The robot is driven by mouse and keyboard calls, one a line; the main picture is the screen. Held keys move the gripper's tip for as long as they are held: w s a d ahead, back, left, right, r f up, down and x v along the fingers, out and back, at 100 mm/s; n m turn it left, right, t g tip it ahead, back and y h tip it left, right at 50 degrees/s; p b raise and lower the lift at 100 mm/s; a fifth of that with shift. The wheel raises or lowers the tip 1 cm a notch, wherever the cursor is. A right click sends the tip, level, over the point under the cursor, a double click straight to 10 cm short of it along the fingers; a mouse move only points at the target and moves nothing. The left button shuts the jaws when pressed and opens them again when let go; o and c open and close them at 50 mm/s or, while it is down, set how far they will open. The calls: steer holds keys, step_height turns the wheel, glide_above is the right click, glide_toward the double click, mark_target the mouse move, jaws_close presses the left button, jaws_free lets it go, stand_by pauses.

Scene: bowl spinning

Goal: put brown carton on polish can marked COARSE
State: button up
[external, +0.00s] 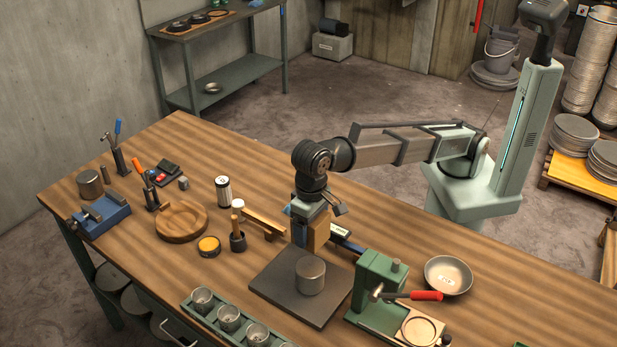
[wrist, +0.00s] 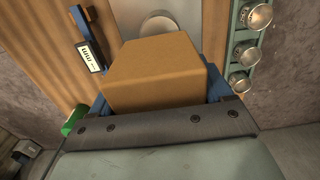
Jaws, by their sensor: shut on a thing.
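The brown carton (external: 314,238) is held in my gripper (external: 306,217), above the table near the far edge of a dark square plate. In the wrist view the carton (wrist: 155,75) fills the space between the blue finger parts of my gripper (wrist: 160,88), which is shut on it. A low round tin with an orange-yellow lid (external: 209,245) stands on the table to the left of the carton and may be the polish can. A taller can with a white label (external: 223,190) stands behind it. I cannot read COARSE on either one.
A metal cylinder (external: 310,275) stands on the dark plate (external: 270,283) below the carton. A green press (external: 378,285) and rack of cups (external: 212,312) are near.

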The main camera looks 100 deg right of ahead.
steer(key=shift+f, duration=4.8)
steer(key=shift+f, duration=0.1)
steer(key=o, duration=1.1)
step_height(320, 180, up, 12)
steer(key=shift+r, duration=0.15)
